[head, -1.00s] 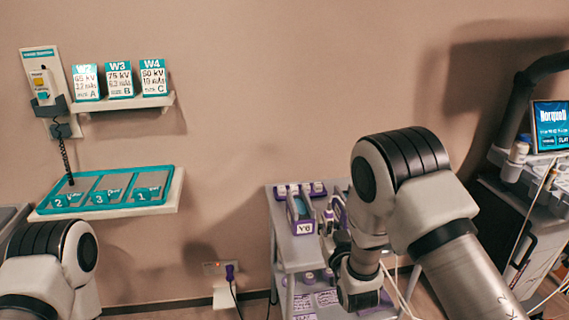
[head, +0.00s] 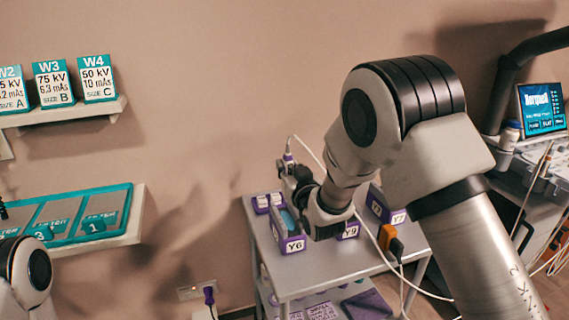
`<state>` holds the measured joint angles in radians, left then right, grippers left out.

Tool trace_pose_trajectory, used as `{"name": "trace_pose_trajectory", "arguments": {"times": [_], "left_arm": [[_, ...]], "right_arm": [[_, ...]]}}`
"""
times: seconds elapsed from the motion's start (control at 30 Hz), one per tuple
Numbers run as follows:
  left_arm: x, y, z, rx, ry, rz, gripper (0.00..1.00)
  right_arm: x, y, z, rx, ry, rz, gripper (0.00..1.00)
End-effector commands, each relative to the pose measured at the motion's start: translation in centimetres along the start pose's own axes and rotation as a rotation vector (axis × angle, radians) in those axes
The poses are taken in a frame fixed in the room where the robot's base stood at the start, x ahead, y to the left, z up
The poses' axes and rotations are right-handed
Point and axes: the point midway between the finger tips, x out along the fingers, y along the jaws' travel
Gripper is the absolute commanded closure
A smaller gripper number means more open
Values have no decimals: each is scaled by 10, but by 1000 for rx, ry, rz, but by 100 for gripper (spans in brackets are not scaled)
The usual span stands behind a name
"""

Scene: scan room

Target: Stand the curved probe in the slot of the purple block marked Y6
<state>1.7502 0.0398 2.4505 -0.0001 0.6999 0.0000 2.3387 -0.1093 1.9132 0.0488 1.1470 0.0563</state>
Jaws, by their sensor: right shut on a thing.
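The purple block marked Y6 (head: 290,243) stands on the grey cart, with its label facing me. My right gripper (head: 288,170) is above and behind this block and is shut on the curved probe (head: 289,157). Only a small white and purple end of the probe shows above the fingers, with a white cable looping from it to the right. The rest of the probe and its tip are hidden by the gripper. My left arm shows at the lower left, but its gripper is out of view.
The cart top (head: 318,262) also holds the blocks marked Y9 (head: 349,230) and Y7 (head: 388,209), a small purple and white holder (head: 267,202) and an orange plug (head: 386,238). White cables hang over its right side. A wall shelf (head: 140,220) with a teal tray is at left.

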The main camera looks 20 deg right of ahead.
Motion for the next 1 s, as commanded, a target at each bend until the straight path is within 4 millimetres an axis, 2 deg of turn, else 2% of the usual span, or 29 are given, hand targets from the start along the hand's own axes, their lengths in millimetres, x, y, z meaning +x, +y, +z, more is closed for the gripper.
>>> {"name": "trace_pose_trajectory", "arguments": {"times": [0.7, 1.0], "left_arm": [[44, 0, 0, 0, 0, 0, 60], [53, 0, 0, 0, 0, 0, 60]], "right_arm": [[0, 0, 62, 0, 1, 0, 100], [0, 0, 75, 0, 1, 0, 100]]}}
